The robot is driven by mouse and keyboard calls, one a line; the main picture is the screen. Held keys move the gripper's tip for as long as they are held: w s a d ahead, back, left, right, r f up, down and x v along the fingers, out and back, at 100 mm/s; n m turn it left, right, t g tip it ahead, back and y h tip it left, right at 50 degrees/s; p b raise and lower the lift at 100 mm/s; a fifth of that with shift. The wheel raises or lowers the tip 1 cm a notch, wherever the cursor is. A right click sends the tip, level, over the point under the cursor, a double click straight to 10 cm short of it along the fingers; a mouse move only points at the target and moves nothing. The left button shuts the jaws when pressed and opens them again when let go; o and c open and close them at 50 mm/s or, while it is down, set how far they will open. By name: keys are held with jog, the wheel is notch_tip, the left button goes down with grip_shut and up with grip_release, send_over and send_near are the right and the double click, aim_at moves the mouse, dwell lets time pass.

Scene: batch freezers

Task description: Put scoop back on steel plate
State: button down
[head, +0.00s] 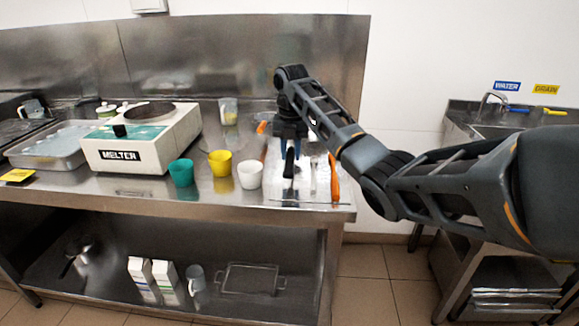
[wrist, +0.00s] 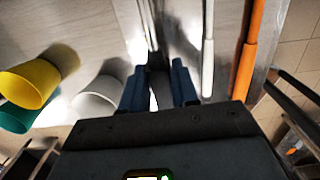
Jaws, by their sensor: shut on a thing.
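My gripper (head: 290,150) points down over the right end of the steel counter. Its two blue fingers (wrist: 158,85) are shut on a thin utensil, which I take to be the scoop (wrist: 150,30). In the wrist view its dark part sits between the fingers and a narrow shiny shaft runs away from me. In the head view a black handle (head: 288,170) shows below the fingers. The scoop's bowl is not clear in either view. The bright steel plate (head: 318,192) lies under and right of the gripper. Whether the scoop touches it, I cannot tell.
A white-handled utensil (wrist: 208,65) and an orange-handled one (wrist: 247,65) lie close right of the gripper. White (head: 250,175), yellow (head: 220,163) and green (head: 181,172) cups stand left. The melter (head: 140,145) is farther left. The counter ends just right of the plate.

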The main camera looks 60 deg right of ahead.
jog(key=shift+w+a+f, duration=0.15)
jog(key=shift+w+f, duration=0.1)
jog(key=shift+f, duration=0.1)
jog(key=shift+f+p, duration=0.3)
jog(key=shift+f, duration=1.5)
jog(key=shift+f, duration=0.15)
jog(key=c, duration=0.8)
grip_release()
jog(key=shift+c, duration=0.2)
jog(key=r, duration=0.5)
jog(key=r+p, duration=0.1)
jog(key=r, duration=0.5)
jog(key=shift+s+a, duration=0.15)
jog(key=shift+s, duration=0.05)
jog(key=shift+a+r+p, duration=0.1)
jog(key=shift+r+p, duration=0.2)
jog(key=shift+r, duration=0.4)
